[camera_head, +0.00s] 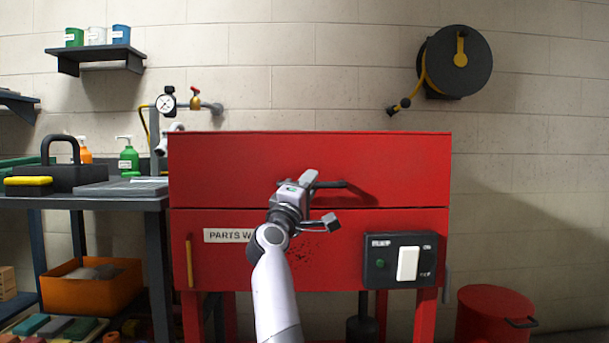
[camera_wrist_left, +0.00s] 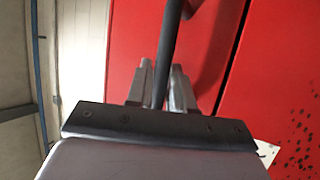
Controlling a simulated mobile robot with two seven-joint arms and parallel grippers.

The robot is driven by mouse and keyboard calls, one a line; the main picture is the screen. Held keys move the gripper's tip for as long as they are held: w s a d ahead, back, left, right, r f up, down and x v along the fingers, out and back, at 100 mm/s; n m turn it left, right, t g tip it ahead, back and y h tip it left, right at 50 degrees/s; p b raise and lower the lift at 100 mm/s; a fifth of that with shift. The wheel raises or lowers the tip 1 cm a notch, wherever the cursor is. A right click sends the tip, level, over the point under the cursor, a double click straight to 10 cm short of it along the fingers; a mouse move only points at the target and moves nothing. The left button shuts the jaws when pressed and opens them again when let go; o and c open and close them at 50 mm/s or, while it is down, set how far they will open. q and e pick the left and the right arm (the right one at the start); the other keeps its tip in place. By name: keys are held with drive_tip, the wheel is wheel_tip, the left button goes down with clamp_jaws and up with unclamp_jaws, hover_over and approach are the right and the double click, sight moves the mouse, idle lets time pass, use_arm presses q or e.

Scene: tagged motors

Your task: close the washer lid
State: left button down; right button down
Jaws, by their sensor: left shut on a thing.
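The red parts washer (camera_head: 225,265) stands against the wall in the head view. Its red lid (camera_head: 230,165) is the upper section, its front face just above the body with a thin dark seam between. I cannot tell whether it is fully down. A dark bar handle (camera_head: 336,184) is on the lid's front. My left gripper (camera_head: 308,181) is at the handle, partly hiding it. In the left wrist view the handle (camera_wrist_left: 171,40) runs between the two fingers of my left gripper (camera_wrist_left: 162,85), which is shut on it. My right gripper is not in view.
A switch box (camera_head: 407,262) is on the washer's front right. A workbench (camera_head: 100,203) with a black toolbox (camera_head: 75,178) stands left, an orange bin (camera_head: 90,290) below it. A red can (camera_head: 490,315) stands right. A hose reel (camera_head: 455,62) hangs on the wall.

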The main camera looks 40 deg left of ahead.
use_arm(q)
drive_tip(key=shift+f, duration=0.65)
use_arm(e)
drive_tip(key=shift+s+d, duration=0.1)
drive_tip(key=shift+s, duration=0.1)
use_arm(q)
drive_tip(key=c, duration=1.1)
unclamp_jaws()
drive_tip(key=shift+f, duration=0.1)
drive_tip(key=shift+s, duration=0.15)
drive_tip(key=p+v, duration=0.1)
drive_tip(key=v, duration=0.6)
drive_tip(key=shift+p, duration=0.3)
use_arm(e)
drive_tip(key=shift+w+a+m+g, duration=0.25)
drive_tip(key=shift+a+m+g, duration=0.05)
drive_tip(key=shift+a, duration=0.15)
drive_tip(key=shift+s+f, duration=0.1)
